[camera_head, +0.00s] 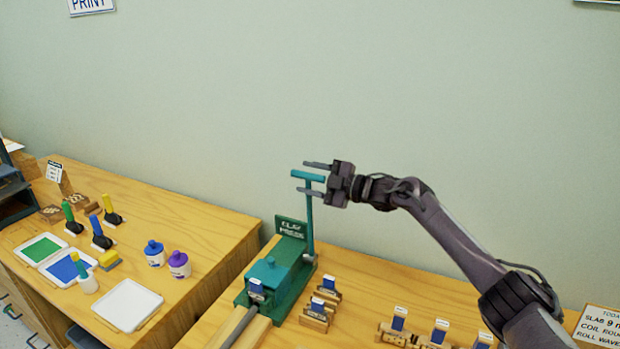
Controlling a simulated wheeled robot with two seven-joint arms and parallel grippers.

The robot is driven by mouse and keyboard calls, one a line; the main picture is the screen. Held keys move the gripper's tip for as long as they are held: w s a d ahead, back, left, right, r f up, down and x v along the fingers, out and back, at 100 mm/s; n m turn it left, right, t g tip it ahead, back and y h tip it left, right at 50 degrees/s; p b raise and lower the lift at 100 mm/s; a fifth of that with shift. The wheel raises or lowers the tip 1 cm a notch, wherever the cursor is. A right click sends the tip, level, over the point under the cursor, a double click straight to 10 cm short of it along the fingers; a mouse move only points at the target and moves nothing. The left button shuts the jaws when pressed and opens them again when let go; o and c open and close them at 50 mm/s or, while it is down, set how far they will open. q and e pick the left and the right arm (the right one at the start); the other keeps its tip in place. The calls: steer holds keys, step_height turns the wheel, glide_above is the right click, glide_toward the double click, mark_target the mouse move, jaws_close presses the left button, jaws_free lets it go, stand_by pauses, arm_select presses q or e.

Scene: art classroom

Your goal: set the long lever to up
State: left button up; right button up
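The long lever (309,222) is a teal bar that stands nearly upright on the right side of a green press (275,273), with a short crossbar handle (309,176) at its top. My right gripper (310,178) reaches in from the right with its two fingers apart, one above and one below the handle's right part. The gripper is open around the handle; whether a finger touches it I cannot tell. My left gripper is not in view.
The press stands on a wooden table with small blocks (316,312) and stamps (398,325) to its right.

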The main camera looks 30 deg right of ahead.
steer(key=shift+s+d, duration=0.2)
steer(key=b+v, duration=0.2)
steer(key=v, duration=0.5)
steer(key=shift+b, duration=0.4)
steer(key=shift+s, duration=0.15)
